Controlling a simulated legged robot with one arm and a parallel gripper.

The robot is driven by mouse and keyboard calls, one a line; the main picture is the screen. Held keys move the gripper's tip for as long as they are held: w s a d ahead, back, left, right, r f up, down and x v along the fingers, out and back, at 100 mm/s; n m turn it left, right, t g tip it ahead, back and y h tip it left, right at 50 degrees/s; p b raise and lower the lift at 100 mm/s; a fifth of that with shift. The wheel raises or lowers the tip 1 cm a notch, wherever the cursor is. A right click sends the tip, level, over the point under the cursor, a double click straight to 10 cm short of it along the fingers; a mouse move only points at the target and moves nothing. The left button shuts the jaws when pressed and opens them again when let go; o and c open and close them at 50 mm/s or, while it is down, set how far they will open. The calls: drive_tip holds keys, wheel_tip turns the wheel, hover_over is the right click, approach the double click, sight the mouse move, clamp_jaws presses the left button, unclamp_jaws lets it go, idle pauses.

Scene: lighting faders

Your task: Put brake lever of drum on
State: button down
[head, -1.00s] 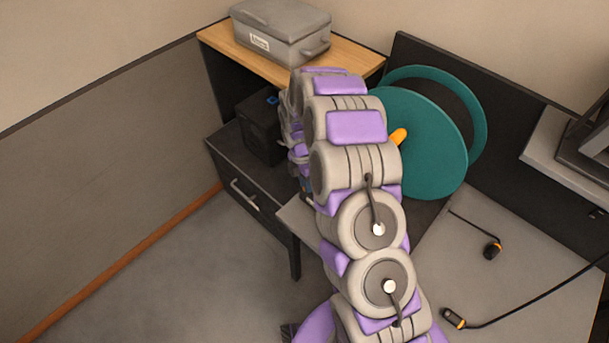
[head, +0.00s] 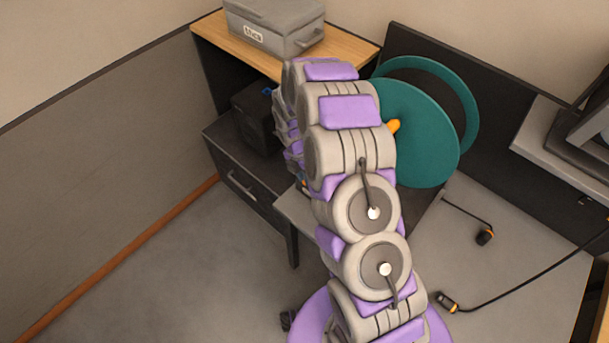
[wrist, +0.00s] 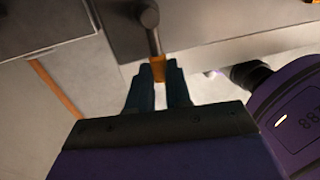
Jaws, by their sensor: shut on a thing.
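A teal cable drum (head: 415,130) stands at the back of the desk in the head view, with a small orange knob (head: 393,127) at its side, partly behind my arm. In the wrist view a grey metal lever (wrist: 150,28) hangs from a grey box-like body and ends in an orange tip (wrist: 158,68). My gripper (wrist: 159,76) is shut on that orange tip, with one dark blue finger on each side. My arm hides the gripper and the lever in the head view, so I cannot tell how the lever joins the drum.
A grey case (head: 275,28) sits on a wooden shelf top (head: 350,58). Below are a black box (head: 257,118) and a dark drawer unit (head: 240,185). Cables with orange-ringed plugs (head: 447,302) lie on the desk at right. Floor at left is clear.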

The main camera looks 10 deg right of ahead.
drive_tip(key=c, duration=1.1)
unclamp_jaws()
drive_tip(key=shift+o, duration=0.2)
drive_tip(key=shift+w+r, duration=0.1)
wheel_tip(320, 180, up, 17)
drive_tip(key=w+a+p, duration=0.1)
drive_tip(key=w+a, duration=0.1)
drive_tip(key=shift+w+p, duration=0.35)
drive_tip(key=shift+p, duration=0.05)
